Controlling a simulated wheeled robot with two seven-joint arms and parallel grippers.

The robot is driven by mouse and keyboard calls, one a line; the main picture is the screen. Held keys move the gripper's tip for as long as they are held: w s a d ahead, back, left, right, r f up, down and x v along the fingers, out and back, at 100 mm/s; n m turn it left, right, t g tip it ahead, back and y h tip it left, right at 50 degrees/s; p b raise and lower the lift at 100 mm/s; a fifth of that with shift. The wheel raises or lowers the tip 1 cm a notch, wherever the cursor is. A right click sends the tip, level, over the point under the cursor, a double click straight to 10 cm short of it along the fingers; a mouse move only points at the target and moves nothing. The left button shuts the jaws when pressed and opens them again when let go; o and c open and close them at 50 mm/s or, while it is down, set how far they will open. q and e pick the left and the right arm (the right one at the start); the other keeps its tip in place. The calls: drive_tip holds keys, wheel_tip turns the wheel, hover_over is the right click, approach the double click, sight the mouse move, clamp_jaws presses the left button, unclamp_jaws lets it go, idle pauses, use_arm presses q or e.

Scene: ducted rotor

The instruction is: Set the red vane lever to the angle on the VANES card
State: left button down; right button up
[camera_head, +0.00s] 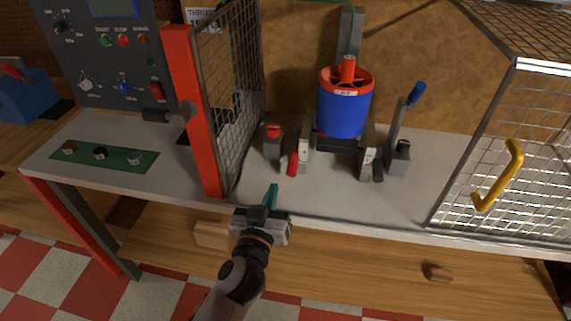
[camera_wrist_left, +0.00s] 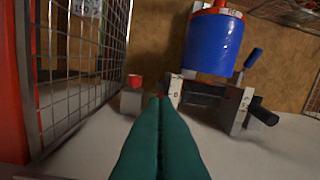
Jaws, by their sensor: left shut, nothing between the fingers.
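A red grip (camera_head: 292,162) sticks out low at the left side of the duct stand. A grey post with a red top (camera_head: 273,131) stands just left of it; that top also shows in the left wrist view (camera_wrist_left: 135,80). I cannot tell which of these is the vane lever. The blue duct (camera_head: 343,108) has a red rim and a small label. No readable VANES card is in view. My left gripper (camera_head: 272,188) is shut and empty, its teal fingers in front of the red grip and apart from it. In the wrist view the fingers (camera_wrist_left: 160,98) hide most of that grip.
An open mesh door with a red frame (camera_head: 190,110) stands to the left. A mesh panel with a yellow handle (camera_head: 513,170) stands at the right. A blue-handled lever (camera_head: 415,93) and a black grip (camera_head: 377,172) are right of the duct. The bench front (camera_head: 330,200) is clear.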

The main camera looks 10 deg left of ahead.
use_arm(q)
drive_tip(key=p, duration=0.2)
approach(295, 152)
wheel_tip(295, 152, up, 4)
drive_tip(key=w+a, duration=0.1)
drive_tip(key=f, duration=0.1)
drive_tip(key=w+f+b, duration=0.1)
drive_tip(key=shift+d+f, duration=0.1)
drive_tip(key=shift+f, duration=0.25)
drive_tip(key=shift+w+d+f, duration=0.15)
drive_tip(key=shift+w+f, duration=0.05)
drive_tip(key=shift+f, duration=0.4)
